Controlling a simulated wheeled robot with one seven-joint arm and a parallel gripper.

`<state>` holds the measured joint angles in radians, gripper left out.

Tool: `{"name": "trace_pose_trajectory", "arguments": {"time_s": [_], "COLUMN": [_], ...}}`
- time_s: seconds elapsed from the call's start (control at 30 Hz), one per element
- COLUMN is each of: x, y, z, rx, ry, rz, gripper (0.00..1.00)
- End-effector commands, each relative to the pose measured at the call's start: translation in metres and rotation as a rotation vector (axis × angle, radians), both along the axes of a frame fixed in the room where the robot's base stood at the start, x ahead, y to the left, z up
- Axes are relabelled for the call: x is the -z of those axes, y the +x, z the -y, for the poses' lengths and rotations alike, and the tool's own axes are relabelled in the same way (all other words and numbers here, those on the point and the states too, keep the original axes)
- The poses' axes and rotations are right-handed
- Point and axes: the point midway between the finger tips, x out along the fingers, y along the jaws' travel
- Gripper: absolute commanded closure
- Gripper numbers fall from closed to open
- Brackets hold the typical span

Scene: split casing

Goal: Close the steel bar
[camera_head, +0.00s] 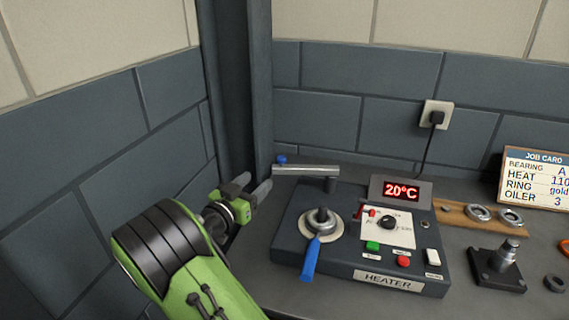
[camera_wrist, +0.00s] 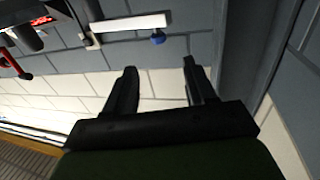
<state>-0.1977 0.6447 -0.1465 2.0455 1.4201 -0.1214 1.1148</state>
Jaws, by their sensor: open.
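The steel bar (camera_head: 303,169) runs level from a dark post at the heater's back edge out to the left. A blue knob (camera_head: 281,160) is at its free left end. The bar lies behind the round steel seat, not over it. In the wrist view the bar (camera_wrist: 125,23) and its blue knob (camera_wrist: 158,38) show ahead of the fingers. My gripper (camera_head: 257,186) is open and empty, left of the heater and a little left of and below the knob in the head view. Its fingers (camera_wrist: 159,66) are apart and touch nothing visible.
The heater (camera_head: 340,270) has a blue-handled part (camera_head: 311,258) on its round seat, buttons, a dial and a 20°C display (camera_head: 402,190). A wooden rack with rings (camera_head: 479,212), a black stand (camera_head: 497,268) and a job card (camera_head: 538,180) are to the right. A dark wall column stands behind my gripper.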

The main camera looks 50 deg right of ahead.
Motion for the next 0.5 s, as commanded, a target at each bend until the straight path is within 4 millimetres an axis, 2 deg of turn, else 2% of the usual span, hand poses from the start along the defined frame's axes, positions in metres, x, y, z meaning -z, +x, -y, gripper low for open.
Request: {"name": "trace_pose_trajectory", "arguments": {"time_s": [0.5], "x": [-0.003], "y": [0.027], "z": [0.118], "rx": [0.008], "ry": [0.003], "rz": [-0.001], "gripper": [0.45]}}
